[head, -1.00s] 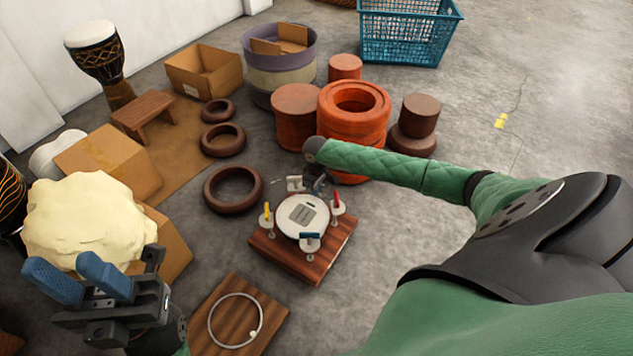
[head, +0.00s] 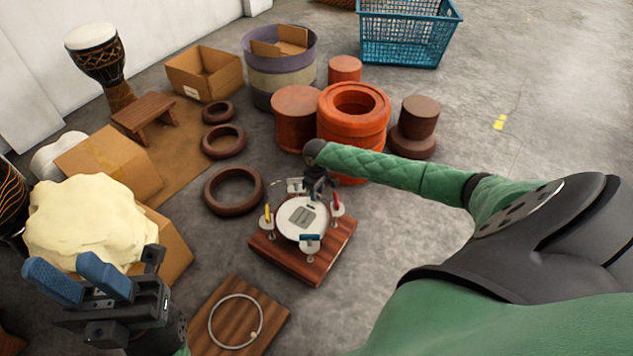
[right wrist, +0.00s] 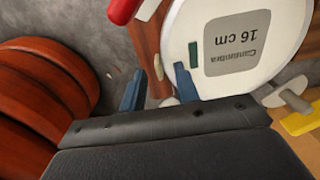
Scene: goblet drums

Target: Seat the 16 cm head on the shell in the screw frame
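The white round head (head: 290,229), labelled 16 cm, lies face up in the screw frame (head: 335,249). Its label and a small green mark show in the right wrist view (right wrist: 283,30). The frame has a wooden base and upright clamps with yellow, red and blue handles. The shell is hidden, so I cannot tell how the head sits on it. My right gripper (head: 318,196) is over the frame's far edge. Its blue fingers (right wrist: 158,88) are apart beside the head's rim, with nothing visibly held. My left gripper (head: 78,280) is open and empty at lower left.
A pale metal ring (head: 212,318) lies on a wooden board (head: 272,318) in front. Several brown rings (head: 209,196) lie left of the frame. Orange moulds (head: 352,128) stand close behind it. Boxes and a pale hide bundle (head: 85,220) are at left.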

